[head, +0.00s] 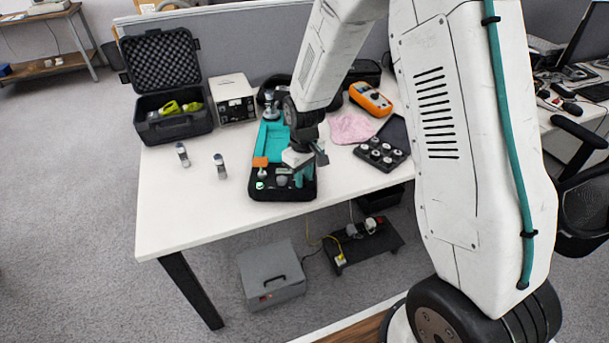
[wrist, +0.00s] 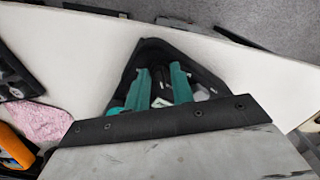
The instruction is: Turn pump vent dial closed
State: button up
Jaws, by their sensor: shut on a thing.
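The teal-and-black pump unit (head: 270,138) lies on the white table, with an orange block (head: 260,162), a green-lit spot and a small grey knob on its front part. My gripper (head: 304,177) points down at the unit's front right corner, its teal fingers low over the black base. In the wrist view, the two teal fingers (wrist: 160,84) stand over the black corner of the unit (wrist: 150,47) with a small grey and dark part between them. My gripper is shut on this part, which looks like the vent dial. The fingers hide most of it, and its turn angle cannot be read.
A black tray of round weights (head: 381,153), a pink cloth (head: 351,128) and an orange meter (head: 371,98) lie to the right. Two small grey cylinders (head: 220,166) stand at the left. An open black case (head: 172,126) and a white instrument (head: 233,98) stand behind. The front left tabletop is clear.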

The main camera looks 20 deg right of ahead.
aim_at(304, 178)
jog(key=o, duration=1)
notch_tip(304, 178, up, 8)
jog(key=shift+f, duration=0.1)
jog(key=s+d+r+m, duration=0.1)
jog(key=s+r, duration=0.5)
jog(key=s, duration=0.4)
jog(key=s+d+r+m, duration=0.1)
jog(key=s+r+m, duration=0.1)
jog(key=s+r, duration=0.5)
jog(key=s+d+r+m+t, duration=0.1)
jog(key=s+r, duration=0.5)
jog(key=s, duration=0.7)
jog(key=shift+s+d+r+m, duration=0.2)
jog(key=shift+s+r+m, duration=0.1)
jog(key=shift+r+m, duration=0.1)
